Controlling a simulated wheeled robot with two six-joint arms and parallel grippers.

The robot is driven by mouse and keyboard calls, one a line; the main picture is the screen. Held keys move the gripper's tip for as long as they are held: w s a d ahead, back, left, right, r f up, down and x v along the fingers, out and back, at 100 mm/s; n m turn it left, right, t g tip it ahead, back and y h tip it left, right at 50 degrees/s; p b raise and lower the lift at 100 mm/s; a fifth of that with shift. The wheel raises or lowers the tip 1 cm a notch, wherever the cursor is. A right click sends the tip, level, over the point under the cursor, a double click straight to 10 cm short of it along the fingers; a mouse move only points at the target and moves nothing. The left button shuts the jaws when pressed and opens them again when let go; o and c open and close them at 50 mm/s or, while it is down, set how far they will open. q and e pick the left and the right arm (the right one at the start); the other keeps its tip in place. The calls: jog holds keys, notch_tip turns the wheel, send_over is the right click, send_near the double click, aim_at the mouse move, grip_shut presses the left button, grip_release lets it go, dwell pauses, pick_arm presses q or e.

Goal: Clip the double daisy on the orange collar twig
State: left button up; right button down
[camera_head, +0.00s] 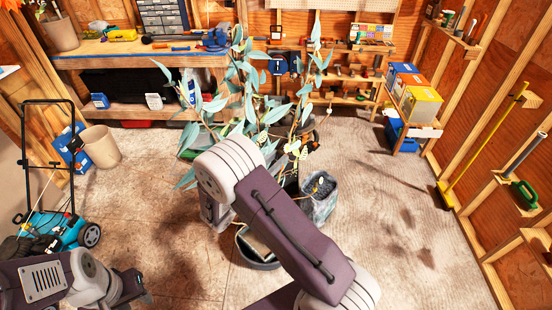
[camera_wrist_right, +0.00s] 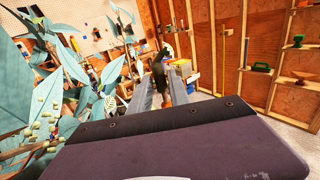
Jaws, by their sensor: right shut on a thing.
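A tall potted plant (camera_head: 243,80) with blue-green leaves stands in the middle of the head view, partly behind my right arm. Small pale yellowish blooms (camera_head: 303,150) show low on its right side; I cannot tell which is the double daisy. In the right wrist view, leaves (camera_wrist_right: 75,65) and pale buds (camera_wrist_right: 45,112) lie left of my right gripper (camera_wrist_right: 160,88). This gripper is shut on a dark slim thing (camera_wrist_right: 158,74), whose kind is unclear. In the head view my arm hides its fingertips. My left gripper (camera_head: 132,288) is low left, its jaws unclear.
A grey tub (camera_head: 320,195) stands right of the plant, and a dark round basin (camera_head: 243,250) lies below my right arm. A workbench (camera_head: 135,60) runs along the back. A blue mower (camera_head: 65,230) is at left. The floor at right (camera_head: 410,220) is clear.

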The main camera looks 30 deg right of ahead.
jog(key=shift+f, duration=0.45)
dwell(0.7)
jog(key=c, duration=0.8)
grip_release()
jog(key=shift+c, duration=0.2)
jog(key=v, duration=0.7)
dwell(0.3)
